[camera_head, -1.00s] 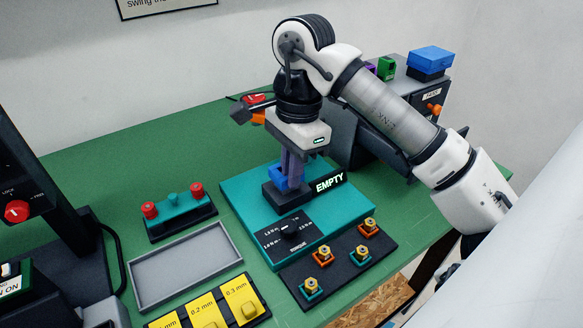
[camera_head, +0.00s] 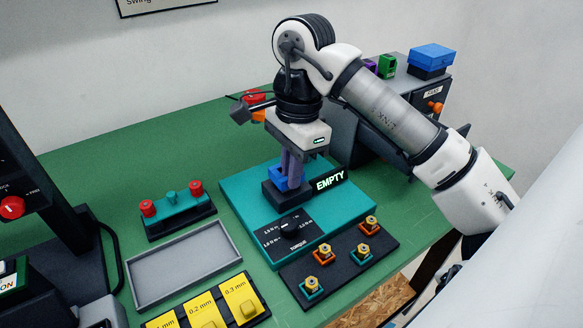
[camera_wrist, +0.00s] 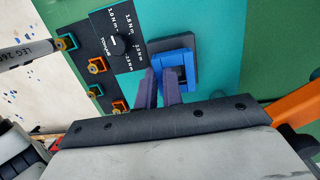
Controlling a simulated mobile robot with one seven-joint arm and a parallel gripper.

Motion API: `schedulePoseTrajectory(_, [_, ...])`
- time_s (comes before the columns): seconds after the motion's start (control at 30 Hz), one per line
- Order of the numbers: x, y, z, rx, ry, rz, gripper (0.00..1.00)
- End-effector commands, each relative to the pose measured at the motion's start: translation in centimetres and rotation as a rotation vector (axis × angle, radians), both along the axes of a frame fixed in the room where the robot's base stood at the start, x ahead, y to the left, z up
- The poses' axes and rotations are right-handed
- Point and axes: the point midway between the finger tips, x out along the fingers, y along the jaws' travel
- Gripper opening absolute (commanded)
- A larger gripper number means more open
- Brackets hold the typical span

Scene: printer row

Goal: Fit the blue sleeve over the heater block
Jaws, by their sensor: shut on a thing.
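My gripper (camera_head: 285,172) points straight down over the teal station with its purple fingers shut on the blue sleeve (camera_head: 278,176). In the wrist view the blue sleeve (camera_wrist: 181,72) is a square piece beside the fingertips (camera_wrist: 164,86). It sits low at a dark grey block (camera_head: 284,194) on the teal station, which shows under and beside it in the wrist view (camera_wrist: 181,46). I take this to be where the heater block is; the fingers and sleeve hide most of it. I cannot tell how far the sleeve is down over it.
An "EMPTY" sign (camera_head: 330,181) stands close to the right of the fingers. A torque dial (camera_head: 290,228) is in front. A black plate (camera_head: 340,262) holds several brass nozzles. A grey tray (camera_head: 184,265) lies empty at left. A red-knobbed teal fixture (camera_head: 172,210) stands behind it.

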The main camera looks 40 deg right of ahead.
Motion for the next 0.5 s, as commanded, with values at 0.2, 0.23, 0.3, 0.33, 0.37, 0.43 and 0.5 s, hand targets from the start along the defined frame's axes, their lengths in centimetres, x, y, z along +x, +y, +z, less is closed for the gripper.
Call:
schedulePoseTrajectory(0.2, [0.01,0.0,-0.12,0.0,0.0,0.0,0.27])
schedulePoseTrajectory(0.23, [0.01,0.0,-0.12,0.0,0.0,0.0,0.3])
schedulePoseTrajectory(0.3, [0.01,0.0,-0.12,0.0,0.0,0.0,0.34])
schedulePoseTrajectory(0.33, [0.01,0.0,-0.12,0.0,0.0,0.0,0.34])
schedulePoseTrajectory(0.37, [0.01,0.0,-0.12,0.0,0.0,0.0,0.34])
schedulePoseTrajectory(0.43, [0.02,0.0,-0.11,0.0,-0.001,0.0,0.34])
schedulePoseTrajectory(0.5, [0.03,-0.02,0.01,0.0,-0.001,0.0,0.34])
